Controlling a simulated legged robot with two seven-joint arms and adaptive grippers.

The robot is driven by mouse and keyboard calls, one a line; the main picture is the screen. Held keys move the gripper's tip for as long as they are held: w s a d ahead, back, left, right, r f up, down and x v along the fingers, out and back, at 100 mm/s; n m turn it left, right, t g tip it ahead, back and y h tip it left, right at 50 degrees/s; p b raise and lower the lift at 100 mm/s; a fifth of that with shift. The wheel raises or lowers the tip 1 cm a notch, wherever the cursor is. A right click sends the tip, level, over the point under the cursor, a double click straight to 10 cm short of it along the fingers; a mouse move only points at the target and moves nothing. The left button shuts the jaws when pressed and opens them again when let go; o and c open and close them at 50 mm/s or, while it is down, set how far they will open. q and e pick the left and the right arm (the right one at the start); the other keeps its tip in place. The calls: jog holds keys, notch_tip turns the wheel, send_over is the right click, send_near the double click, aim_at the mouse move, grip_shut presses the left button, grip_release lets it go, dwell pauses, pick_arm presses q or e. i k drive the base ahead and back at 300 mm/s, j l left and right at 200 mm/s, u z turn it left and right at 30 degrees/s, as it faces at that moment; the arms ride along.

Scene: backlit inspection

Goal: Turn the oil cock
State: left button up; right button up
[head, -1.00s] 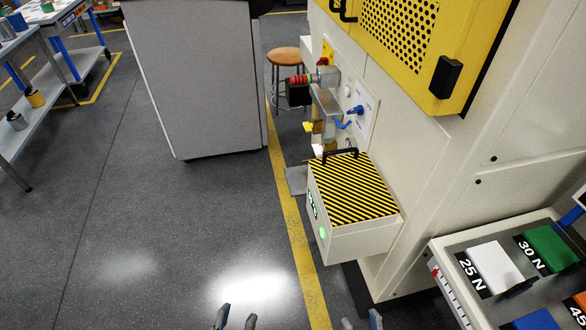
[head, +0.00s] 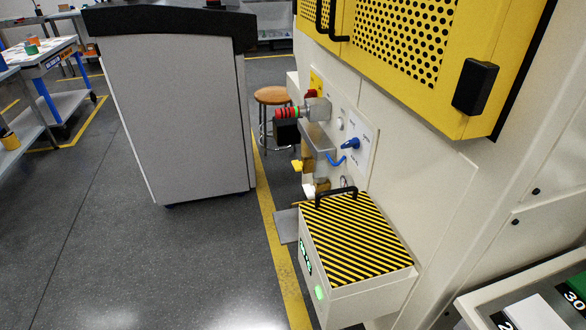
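A small blue handle (head: 352,144), which looks like the oil cock, sits on a white plate (head: 362,160) on the side of the cream machine (head: 405,140). A curved blue piece (head: 337,159) is just below and left of it; I cannot tell whether the two are joined. The plate's lettering is too small to read. Neither of my grippers shows in the head view, and nothing touches the handle.
A box with a black-and-yellow striped lid (head: 357,238) and black handle juts out below the plate. A red-ringed fitting (head: 288,113) projects to its upper left. A wooden stool (head: 272,96) and grey cabinet (head: 172,110) stand behind.

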aim_at(298, 166)
jog(key=i+j, duration=0.85)
jog(key=i, duration=0.15)
jog(key=i+j, duration=0.85)
jog(key=i, duration=0.2)
jog(key=i+j+z, duration=0.1)
jog(key=z, duration=0.35)
jog(key=i+j+z, duration=0.15)
jog(key=z, duration=0.3)
jog(key=j+z, duration=0.2)
jog(key=z, duration=0.3)
jog(key=i+j+z, duration=0.1)
jog(key=j+z, duration=0.15)
jog(key=z, duration=0.2)
